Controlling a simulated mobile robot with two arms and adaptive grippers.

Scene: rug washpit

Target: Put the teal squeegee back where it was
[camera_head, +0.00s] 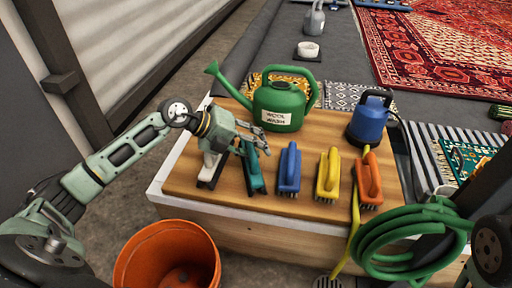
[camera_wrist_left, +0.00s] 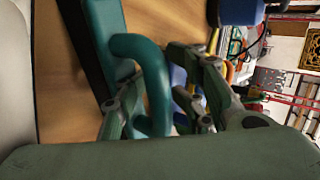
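The teal squeegee (camera_head: 255,176) is on the wooden board, in the row between the white squeegee (camera_head: 210,169) and the blue brush (camera_head: 289,168). My left gripper (camera_head: 252,147) is right over its upper end. In the left wrist view, the teal looped handle (camera_wrist_left: 155,75) passes between the fingers of my left gripper (camera_wrist_left: 158,85), one on each side. I cannot tell whether they press on it. The squeegee's lower edge is partly hidden, so I cannot tell whether it rests on the board. My right gripper is not in view.
The board (camera_head: 225,205) also holds a yellow brush (camera_head: 327,174), an orange brush (camera_head: 369,181), a green watering can (camera_head: 281,104) and a blue pump (camera_head: 370,120). A coiled green hose (camera_head: 400,235) hangs at the right. An orange bucket (camera_head: 150,250) stands in front.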

